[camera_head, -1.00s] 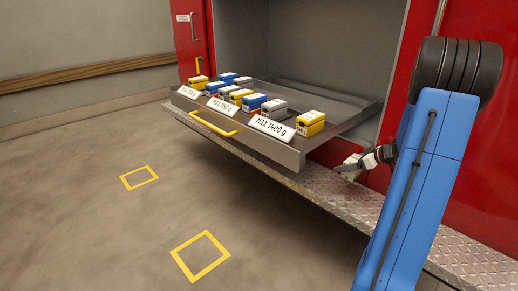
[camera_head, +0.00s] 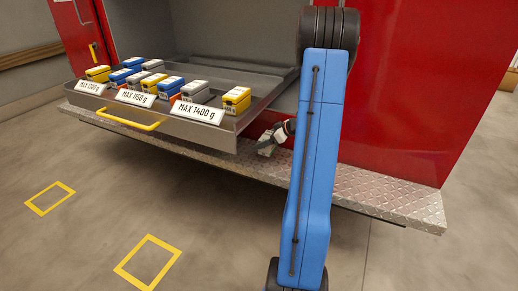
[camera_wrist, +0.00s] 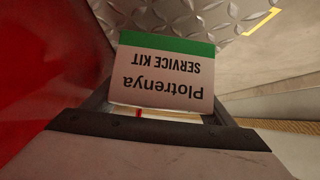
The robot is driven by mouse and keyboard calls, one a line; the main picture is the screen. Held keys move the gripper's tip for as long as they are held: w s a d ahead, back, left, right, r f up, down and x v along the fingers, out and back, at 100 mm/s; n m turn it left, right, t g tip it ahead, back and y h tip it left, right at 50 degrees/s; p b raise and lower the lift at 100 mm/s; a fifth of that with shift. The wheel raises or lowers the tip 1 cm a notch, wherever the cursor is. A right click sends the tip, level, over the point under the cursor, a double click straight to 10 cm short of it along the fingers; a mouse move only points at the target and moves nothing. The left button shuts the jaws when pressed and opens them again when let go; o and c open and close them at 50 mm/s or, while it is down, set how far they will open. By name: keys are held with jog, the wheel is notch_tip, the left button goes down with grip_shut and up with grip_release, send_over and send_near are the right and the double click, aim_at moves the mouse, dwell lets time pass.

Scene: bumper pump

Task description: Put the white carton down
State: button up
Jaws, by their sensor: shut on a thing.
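The open drawer (camera_head: 236,127) holds several yellow, blue and grey packs behind weight-limit signs. A red panel (camera_head: 410,110) stands behind the step. Yellow floor outlines (camera_head: 148,262) lie at the lower left. The step's right part is clear.

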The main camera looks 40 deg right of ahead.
jog(key=shift+f, duration=2.15)
jog(key=shift+f, duration=0.15)
jog(key=o, duration=1.3)
jog(key=shift+s+d+r, duration=0.1)
jog(key=shift+s+r, duration=0.1)
jog(key=shift+r, duration=0.1)
jog(key=v, duration=1.1)
jog(key=shift+s+r, duration=0.2)
